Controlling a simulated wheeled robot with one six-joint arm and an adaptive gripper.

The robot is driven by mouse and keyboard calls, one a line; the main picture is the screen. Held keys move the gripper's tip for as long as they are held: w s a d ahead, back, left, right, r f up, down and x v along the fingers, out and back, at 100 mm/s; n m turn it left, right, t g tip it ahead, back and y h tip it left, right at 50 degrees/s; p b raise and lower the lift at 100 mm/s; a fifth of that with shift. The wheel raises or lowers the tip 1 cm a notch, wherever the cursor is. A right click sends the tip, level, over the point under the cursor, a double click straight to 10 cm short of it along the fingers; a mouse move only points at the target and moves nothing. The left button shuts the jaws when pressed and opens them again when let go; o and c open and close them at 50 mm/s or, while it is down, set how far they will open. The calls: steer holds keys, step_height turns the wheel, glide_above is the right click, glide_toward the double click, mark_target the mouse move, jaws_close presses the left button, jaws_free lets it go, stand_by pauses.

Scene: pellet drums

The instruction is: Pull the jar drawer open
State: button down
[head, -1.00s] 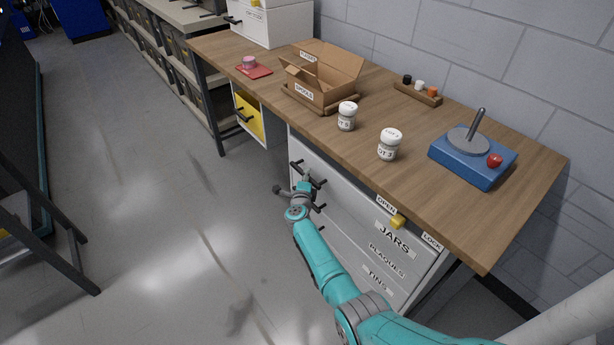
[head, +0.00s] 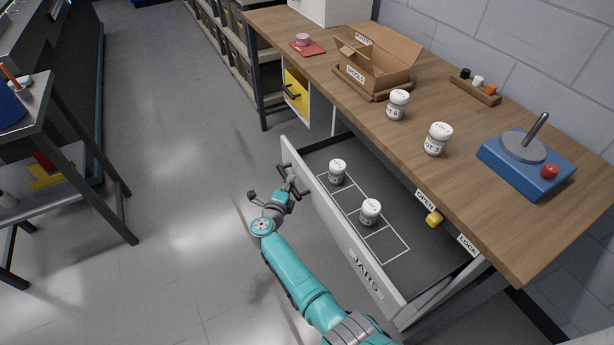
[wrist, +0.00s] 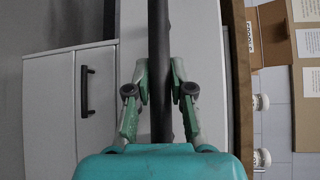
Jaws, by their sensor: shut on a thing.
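The jar drawer (head: 322,215), with a white front labelled JARS, stands pulled out from under the wooden desk. Inside it, two white-lidded jars (head: 337,172) and (head: 370,212) stand upright on a dark floor marked with white outlines. My gripper (head: 291,182) is at the drawer's dark bar handle, near the far end of the front. In the wrist view my gripper (wrist: 160,95) has its fingers on both sides of the dark handle bar (wrist: 159,40), shut on it. The fingertips are partly hidden by the bar.
On the desk (head: 470,175) are two more jars (head: 437,139), a cardboard box (head: 375,62), a blue base with a lever (head: 525,165) and a small rack (head: 475,88). A yellow knob (head: 434,217) sits between OPEN and LOCK labels. Floor left of the drawer is clear.

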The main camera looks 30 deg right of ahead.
steer(key=shift+a, duration=2.4)
steer(key=c, duration=1)
jaws_free()
steer(key=v, duration=1.2)
